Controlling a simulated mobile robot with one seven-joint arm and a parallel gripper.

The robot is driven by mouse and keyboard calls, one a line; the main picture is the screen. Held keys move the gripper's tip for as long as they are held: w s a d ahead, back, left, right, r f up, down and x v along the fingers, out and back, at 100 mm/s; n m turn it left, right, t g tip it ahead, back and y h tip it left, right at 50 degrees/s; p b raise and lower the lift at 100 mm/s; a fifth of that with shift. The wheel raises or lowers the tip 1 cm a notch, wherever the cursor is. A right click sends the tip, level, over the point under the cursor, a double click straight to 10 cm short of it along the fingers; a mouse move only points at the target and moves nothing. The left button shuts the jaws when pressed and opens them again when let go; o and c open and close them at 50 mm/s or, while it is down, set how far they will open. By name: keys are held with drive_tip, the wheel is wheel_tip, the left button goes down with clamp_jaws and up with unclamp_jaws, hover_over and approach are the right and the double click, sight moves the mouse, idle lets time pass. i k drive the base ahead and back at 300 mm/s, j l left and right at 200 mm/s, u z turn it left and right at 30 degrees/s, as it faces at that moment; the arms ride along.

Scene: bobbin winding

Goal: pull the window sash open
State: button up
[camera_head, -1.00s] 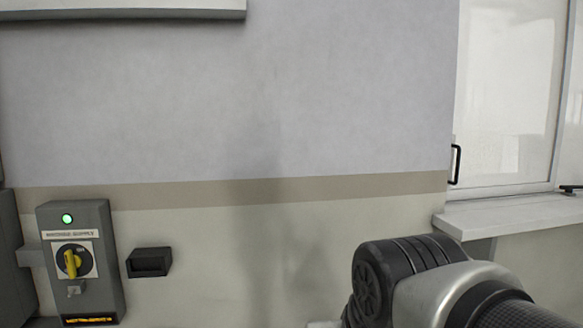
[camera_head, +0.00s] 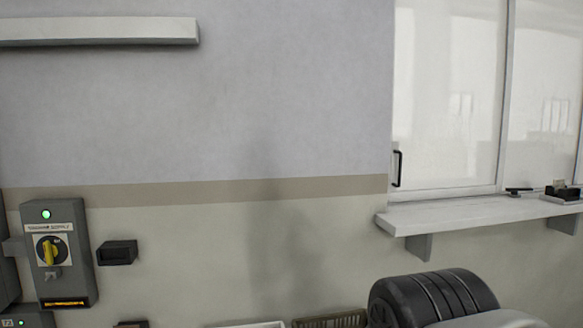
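The window sash (camera_head: 447,95) is a white-framed pane at the upper right, and it appears closed against the frame beside it. Its black handle (camera_head: 397,168) stands upright near the lower left edge of the sash. Part of my own arm shows at the bottom right, well below the sill and apart from the handle. My gripper is outside the view.
A white sill (camera_head: 470,214) juts out under the window, with a small black item (camera_head: 562,191) on it. A grey switch box (camera_head: 55,250) with a yellow knob and a black holder (camera_head: 118,252) are on the left wall. The middle wall is bare.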

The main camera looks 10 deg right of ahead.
sight(453, 75)
drive_tip(key=l, duration=0.55)
drive_tip(key=k+l+z, duration=0.1)
drive_tip(key=l, duration=0.5)
drive_tip(key=i+l, duration=0.1)
drive_tip(key=l, duration=0.25)
drive_tip(key=l+z, duration=0.1)
drive_tip(key=l, duration=0.3)
drive_tip(key=i+l, duration=0.15)
drive_tip(key=l, duration=0.2)
